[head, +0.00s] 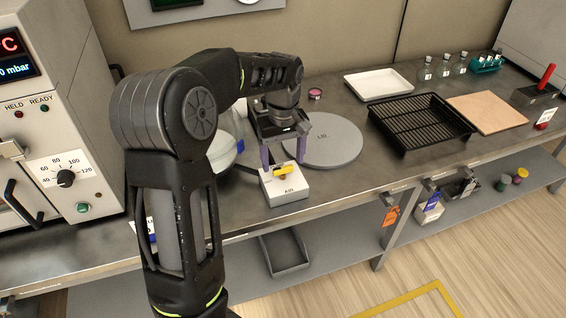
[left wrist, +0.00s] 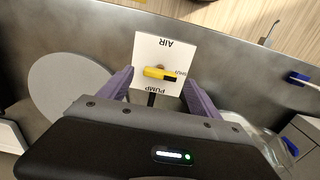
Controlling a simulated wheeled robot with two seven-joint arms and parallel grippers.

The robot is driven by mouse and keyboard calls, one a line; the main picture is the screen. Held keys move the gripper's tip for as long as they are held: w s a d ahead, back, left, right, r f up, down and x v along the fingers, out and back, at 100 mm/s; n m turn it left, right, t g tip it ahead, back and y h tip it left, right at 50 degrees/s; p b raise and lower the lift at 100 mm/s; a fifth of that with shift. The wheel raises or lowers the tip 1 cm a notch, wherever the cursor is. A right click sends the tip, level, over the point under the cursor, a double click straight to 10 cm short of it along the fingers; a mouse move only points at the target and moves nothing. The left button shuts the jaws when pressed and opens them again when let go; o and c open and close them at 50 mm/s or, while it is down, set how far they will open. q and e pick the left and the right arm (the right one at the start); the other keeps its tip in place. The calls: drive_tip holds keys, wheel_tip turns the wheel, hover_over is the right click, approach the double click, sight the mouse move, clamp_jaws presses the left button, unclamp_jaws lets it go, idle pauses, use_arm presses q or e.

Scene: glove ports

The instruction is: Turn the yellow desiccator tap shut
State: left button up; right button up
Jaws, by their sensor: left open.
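The yellow desiccator tap (head: 284,170) sits on top of a white block (head: 288,192) on the steel bench. In the left wrist view the tap (left wrist: 158,73) lies crosswise on the block's face, its dark end towards the SHUT mark at the right. AIR and PUMP are marked at opposite edges of the face (left wrist: 150,45). My left gripper (head: 283,161) points down at the block, its purple fingers apart on either side of the tap. It is open and holds nothing. I cannot tell whether a finger touches the tap. My right gripper is not in view.
A round grey lid (head: 335,140) lies just behind the block. A clear bowl (head: 222,152) stands to its left, partly behind my arm. A black rack tray (head: 422,122) and a white tray (head: 378,83) are further right. The bench's front edge is close.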

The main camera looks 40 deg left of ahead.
sight(283, 167)
use_arm(q)
wheel_tip(283, 167, up, 6)
drive_tip(key=shift+f, duration=0.1)
idle(0.6)
